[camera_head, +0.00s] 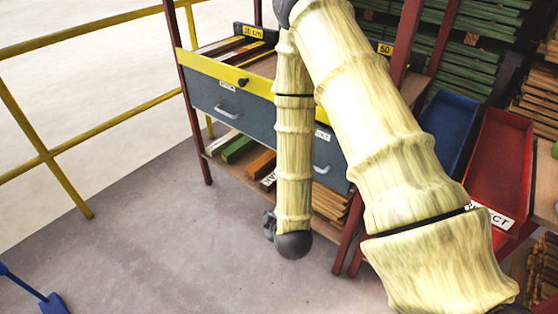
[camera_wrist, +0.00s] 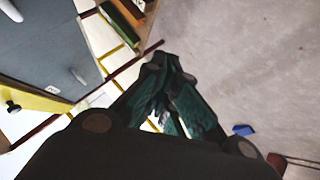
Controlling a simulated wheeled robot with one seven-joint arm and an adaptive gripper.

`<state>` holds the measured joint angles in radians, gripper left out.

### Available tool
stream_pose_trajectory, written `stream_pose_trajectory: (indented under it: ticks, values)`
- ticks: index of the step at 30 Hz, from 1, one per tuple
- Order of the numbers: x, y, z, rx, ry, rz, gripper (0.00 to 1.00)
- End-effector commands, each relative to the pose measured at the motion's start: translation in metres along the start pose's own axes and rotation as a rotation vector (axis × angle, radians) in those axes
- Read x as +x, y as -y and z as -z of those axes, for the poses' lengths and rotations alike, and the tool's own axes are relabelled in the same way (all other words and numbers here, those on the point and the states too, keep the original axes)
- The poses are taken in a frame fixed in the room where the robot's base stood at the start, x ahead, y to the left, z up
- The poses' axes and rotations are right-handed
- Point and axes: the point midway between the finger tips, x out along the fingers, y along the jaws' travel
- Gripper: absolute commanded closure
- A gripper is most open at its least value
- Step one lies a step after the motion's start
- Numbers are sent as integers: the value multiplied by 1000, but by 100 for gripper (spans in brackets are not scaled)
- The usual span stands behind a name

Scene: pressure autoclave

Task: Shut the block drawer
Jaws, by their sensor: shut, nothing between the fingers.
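The bench (camera_head: 225,72) has a yellow front rail and a grey-blue drawer front below it. A left drawer (camera_head: 212,98) with a pale handle and a small label is visible, and a right drawer (camera_head: 328,158) with its own handle is partly hidden by my arm. The labels are too small to read surely, and I cannot tell which is the block drawer or how far either stands out. My gripper (camera_head: 268,224) hangs low in front of the bench, mostly hidden behind my wrist. In the wrist view my gripper (camera_wrist: 165,62) is shut and empty, apart from the drawer front (camera_wrist: 60,45).
A lower shelf (camera_head: 222,160) holds coloured and wooden blocks. Blue (camera_head: 450,125) and red (camera_head: 500,160) trays stand at right. A yellow railing (camera_head: 75,150) runs at left. A blue object (camera_head: 50,303) lies on the floor at lower left. The floor before the bench is clear.

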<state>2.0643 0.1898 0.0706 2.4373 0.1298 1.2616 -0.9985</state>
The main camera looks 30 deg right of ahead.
Motion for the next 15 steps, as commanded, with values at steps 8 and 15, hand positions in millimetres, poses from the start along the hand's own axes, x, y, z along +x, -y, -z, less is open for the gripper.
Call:
stream_pose_trajectory:
  ticks: [8,15]
  values:
    - [34,-45,23,-236,-97,-268,100]
    - [40,-88,40,-430,-101,-514,100]
